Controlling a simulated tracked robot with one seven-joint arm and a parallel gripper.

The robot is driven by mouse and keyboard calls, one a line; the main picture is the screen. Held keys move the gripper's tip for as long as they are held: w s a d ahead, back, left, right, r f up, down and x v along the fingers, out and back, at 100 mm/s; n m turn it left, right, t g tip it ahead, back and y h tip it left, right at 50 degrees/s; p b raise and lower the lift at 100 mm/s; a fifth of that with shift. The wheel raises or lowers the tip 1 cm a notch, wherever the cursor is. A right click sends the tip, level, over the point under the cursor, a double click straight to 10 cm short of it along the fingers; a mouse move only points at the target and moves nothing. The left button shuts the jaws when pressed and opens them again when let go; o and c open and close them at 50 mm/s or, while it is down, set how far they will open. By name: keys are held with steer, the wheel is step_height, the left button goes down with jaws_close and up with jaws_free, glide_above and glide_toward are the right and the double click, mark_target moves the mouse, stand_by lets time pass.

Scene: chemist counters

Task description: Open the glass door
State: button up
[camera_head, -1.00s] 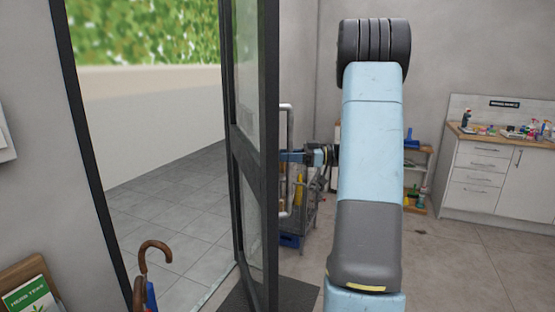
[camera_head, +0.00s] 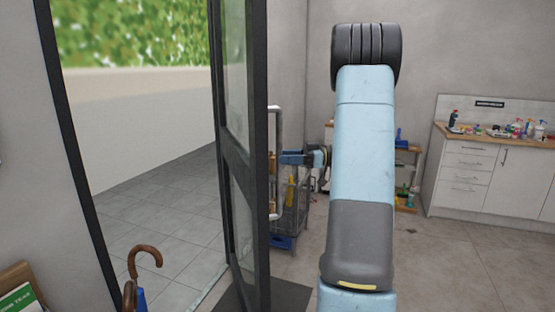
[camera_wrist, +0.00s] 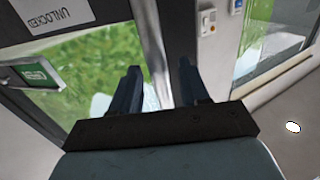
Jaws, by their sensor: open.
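The glass door (camera_head: 236,150) has a dark frame and stands swung away from its doorway, seen nearly edge-on. Its pale upright pull handle (camera_head: 276,125) is on the door's right face. My gripper (camera_head: 284,158) is at the handle's middle height, beside it. In the wrist view the two dark fingers of my gripper (camera_wrist: 160,82) are apart. The pale handle bar (camera_wrist: 150,40) runs between them. Whether a finger touches the bar I cannot tell. The door's glass (camera_wrist: 90,60) also shows there, with an "UNLOCKED" label (camera_wrist: 55,16).
The open doorway shows grey paving (camera_head: 160,205) outside. An umbrella with a brown hooked handle (camera_head: 147,252) stands by the doorway at lower left. A wire cart (camera_head: 292,205) is behind my gripper. A white cabinet (camera_head: 485,180) stands at right; the floor before it is clear.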

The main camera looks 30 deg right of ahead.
steer(key=v, duration=1)
steer(key=shift+d, duration=0.2)
steer(key=shift+s, duration=0.15)
